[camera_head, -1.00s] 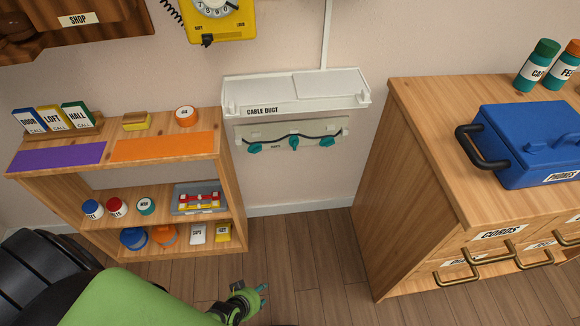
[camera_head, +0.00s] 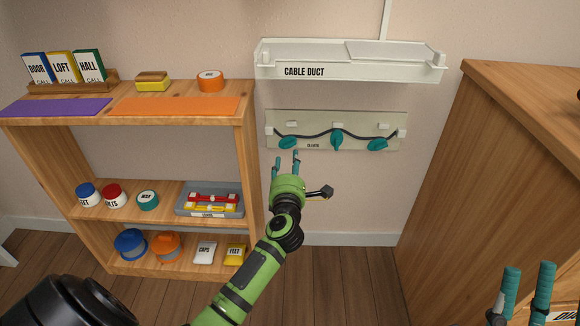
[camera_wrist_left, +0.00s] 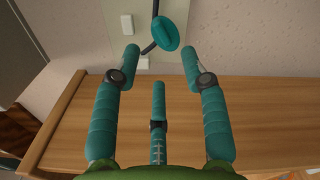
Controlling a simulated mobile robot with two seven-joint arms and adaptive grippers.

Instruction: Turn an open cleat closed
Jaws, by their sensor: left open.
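Three teal cleats sit on a pale plate (camera_head: 310,117) on the wall, with a dark cable running along it. The left cleat (camera_head: 288,143) and right cleat (camera_head: 377,144) lie slanted; the middle cleat (camera_head: 336,142) stands nearly upright. My left gripper (camera_head: 286,160) is open and empty, just below the left cleat, fingers pointing up. In the left wrist view a teal cleat (camera_wrist_left: 166,34) shows ahead, between and beyond the spread fingers (camera_wrist_left: 160,55), apparently untouched. My right gripper (camera_head: 527,280) is at the lower right; two fingers show, and its opening is unclear.
A white cable duct (camera_head: 300,72) juts from the wall above the plate. A wooden shelf (camera_head: 248,150) with jars, boxes and a grey tray (camera_head: 186,210) stands left of my left gripper. A wooden cabinet (camera_head: 440,170) stands at the right.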

